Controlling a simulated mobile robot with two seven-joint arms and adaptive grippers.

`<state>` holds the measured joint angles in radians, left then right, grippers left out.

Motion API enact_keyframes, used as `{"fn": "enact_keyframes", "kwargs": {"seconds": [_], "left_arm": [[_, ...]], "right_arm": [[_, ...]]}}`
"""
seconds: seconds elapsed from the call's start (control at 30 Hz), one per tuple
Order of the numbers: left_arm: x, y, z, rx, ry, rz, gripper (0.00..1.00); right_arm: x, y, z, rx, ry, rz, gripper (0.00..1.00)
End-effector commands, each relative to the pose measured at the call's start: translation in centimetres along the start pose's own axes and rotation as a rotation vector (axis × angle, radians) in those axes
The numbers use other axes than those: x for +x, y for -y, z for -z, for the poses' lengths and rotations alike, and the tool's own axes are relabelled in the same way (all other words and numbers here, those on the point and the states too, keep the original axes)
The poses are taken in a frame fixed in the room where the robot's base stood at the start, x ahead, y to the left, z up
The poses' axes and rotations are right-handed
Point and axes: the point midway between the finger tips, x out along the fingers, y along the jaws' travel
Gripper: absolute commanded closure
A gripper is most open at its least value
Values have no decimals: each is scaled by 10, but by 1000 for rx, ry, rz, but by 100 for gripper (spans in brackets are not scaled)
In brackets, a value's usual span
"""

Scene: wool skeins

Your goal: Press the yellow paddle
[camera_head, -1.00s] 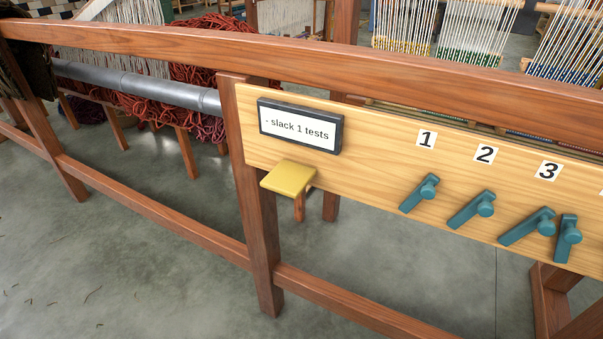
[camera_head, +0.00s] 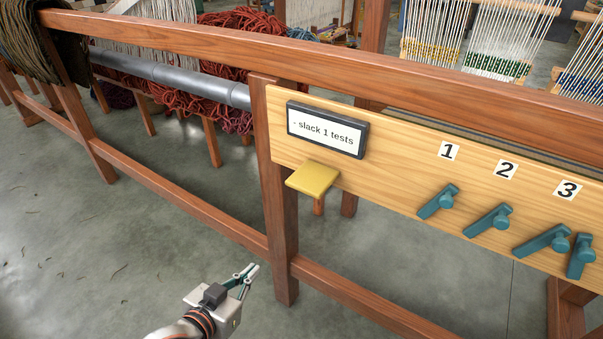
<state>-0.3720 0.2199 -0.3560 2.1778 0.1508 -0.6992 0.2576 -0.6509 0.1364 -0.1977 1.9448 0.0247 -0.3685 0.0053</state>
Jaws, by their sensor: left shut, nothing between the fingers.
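The yellow paddle (camera_head: 313,179) is a small flat plate that sticks out from the lower left of a light wooden panel (camera_head: 390,187). It sits below a dark-framed sign (camera_head: 327,130) that reads "- slack 1 tests". My left gripper (camera_head: 249,273) is at the bottom of the view, below and to the left of the paddle and clear of it. Its fingers are shut and empty, pointing up and to the right. My right gripper is not in view.
Teal levers (camera_head: 438,202) sit under number labels on the panel's right. A wooden post (camera_head: 278,215) stands behind the paddle, and a lower rail (camera_head: 180,205) runs across the frame. A grey roller (camera_head: 170,75) and red wool (camera_head: 235,55) lie behind. The near floor is open.

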Motion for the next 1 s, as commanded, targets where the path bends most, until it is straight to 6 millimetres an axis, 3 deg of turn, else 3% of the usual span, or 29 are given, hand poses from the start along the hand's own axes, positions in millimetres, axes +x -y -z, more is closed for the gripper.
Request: {"fn": "enact_keyframes", "kwargs": {"seconds": [0.03, 0.1, 0.2, 0.3, 0.4, 0.6, 1.0], "left_arm": [[-5, -4, 52, 7, -43, -19, 100], [-12, -12, 102, 5, -79, -46, 100], [-28, -24, 161, 7, -119, -82, 100], [-44, -34, 205, 13, -147, -109, 100], [-58, -42, 233, 22, -164, -128, 100], [-70, -48, 254, 28, -178, -144, 100], [-69, -49, 255, 28, -178, -144, 100]], "right_arm": [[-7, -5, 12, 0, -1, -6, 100], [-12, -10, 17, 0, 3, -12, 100], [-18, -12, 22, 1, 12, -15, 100], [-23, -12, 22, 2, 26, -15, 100], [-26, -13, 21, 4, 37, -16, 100], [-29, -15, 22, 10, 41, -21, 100], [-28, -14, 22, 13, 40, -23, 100]]}}
